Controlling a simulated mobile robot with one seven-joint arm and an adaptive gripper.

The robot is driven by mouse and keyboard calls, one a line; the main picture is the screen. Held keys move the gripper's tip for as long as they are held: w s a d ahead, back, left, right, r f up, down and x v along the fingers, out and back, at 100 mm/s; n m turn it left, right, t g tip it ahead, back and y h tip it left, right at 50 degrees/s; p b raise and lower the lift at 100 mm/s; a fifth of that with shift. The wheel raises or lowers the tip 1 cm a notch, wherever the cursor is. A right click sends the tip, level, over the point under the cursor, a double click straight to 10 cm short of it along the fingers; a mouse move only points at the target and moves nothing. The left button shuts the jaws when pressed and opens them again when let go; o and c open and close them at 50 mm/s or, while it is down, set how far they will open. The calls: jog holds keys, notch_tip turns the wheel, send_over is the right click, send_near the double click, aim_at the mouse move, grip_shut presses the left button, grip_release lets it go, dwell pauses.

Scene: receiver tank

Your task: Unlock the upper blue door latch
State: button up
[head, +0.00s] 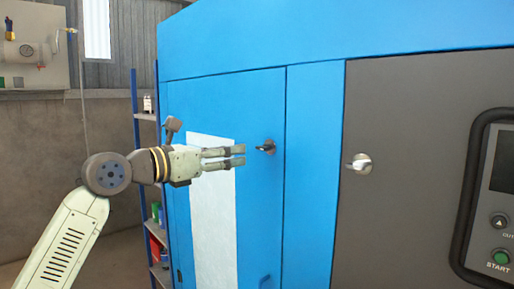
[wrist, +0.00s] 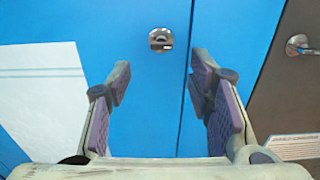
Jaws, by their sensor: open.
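The upper latch (head: 267,146) is a small dark and metallic fitting near the right edge of the blue door (head: 262,100). In the wrist view the latch (wrist: 161,40) shows as a shiny rounded piece above and between my fingers, farther off than the tips. My gripper (head: 243,156) is open and empty, its fingers pointing right toward the latch in the head view. In the wrist view my gripper (wrist: 163,80) has its two purple-padded fingers spread wide. A gap seems to lie between the fingertips and the latch; no contact shows.
A white sheet (head: 212,225) is on the blue door, left of the latch. A silver handle (head: 360,163) sticks out from the dark grey panel (head: 405,110) at right. A control panel (head: 495,200) is farther right. Shelves (head: 150,190) stand behind at left.

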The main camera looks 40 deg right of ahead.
aim_at(259, 147)
jog(key=d+p, duration=0.1)
jog(key=d, duration=0.2)
jog(key=d+p, duration=0.1)
jog(key=d, duration=0.4)
jog(key=shift+w+d+r+p, duration=0.2)
jog(key=shift+w+d+p, duration=0.05)
jog(key=shift+d+p, duration=0.15)
jog(key=shift+d+f, duration=0.1)
jog(key=shift+d, duration=0.3)
grip_shut()
